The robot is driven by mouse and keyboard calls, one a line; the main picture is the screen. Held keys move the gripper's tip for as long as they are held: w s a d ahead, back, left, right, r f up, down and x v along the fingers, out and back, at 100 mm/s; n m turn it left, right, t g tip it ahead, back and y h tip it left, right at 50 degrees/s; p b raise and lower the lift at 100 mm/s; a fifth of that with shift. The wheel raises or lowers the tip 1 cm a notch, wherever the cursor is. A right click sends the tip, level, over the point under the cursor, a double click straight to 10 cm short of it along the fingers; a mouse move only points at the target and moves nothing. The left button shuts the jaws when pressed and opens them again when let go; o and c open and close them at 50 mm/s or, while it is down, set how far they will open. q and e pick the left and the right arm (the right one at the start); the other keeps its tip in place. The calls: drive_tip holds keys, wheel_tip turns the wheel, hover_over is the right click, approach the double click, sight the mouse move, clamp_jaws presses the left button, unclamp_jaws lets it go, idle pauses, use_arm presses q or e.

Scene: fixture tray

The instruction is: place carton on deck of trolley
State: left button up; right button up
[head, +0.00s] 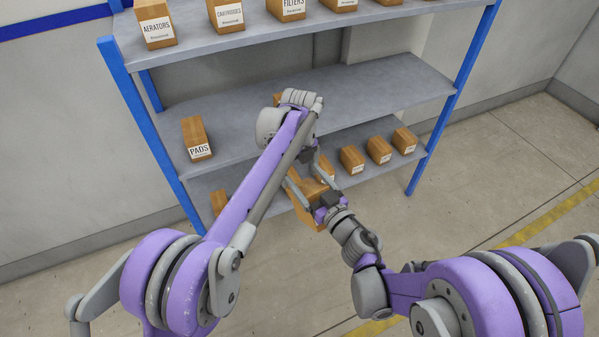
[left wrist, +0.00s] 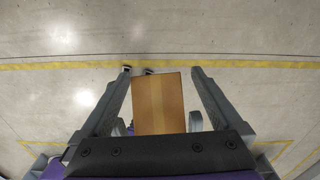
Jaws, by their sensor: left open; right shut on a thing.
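A brown carton (head: 307,214) is held in front of the shelf rack in the head view, partly covered by both grippers. My right gripper (head: 311,189) is shut on it from the right. My left gripper reaches down over the carton, with its fingers partly hidden by my arm. In the left wrist view my left gripper (left wrist: 161,72) is open, its fingers on either side of the carton (left wrist: 158,104), with a gap at least on the right. No trolley shows in either view.
A blue-framed rack with grey shelves (head: 385,90) stands ahead. A PADS carton (head: 196,138) sits on its middle shelf. Several cartons line the upper shelf, and several more, such as one small carton (head: 379,150), line the lower. Open concrete floor (head: 500,170) lies to the right.

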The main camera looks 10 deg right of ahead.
use_arm(q)
drive_tip(key=shift+s, duration=0.1)
clamp_jaws()
idle(0.3)
drive_tip(key=c, duration=1.6)
unclamp_jaws()
unclamp_jaws()
drive_tip(key=shift+r, duration=0.1)
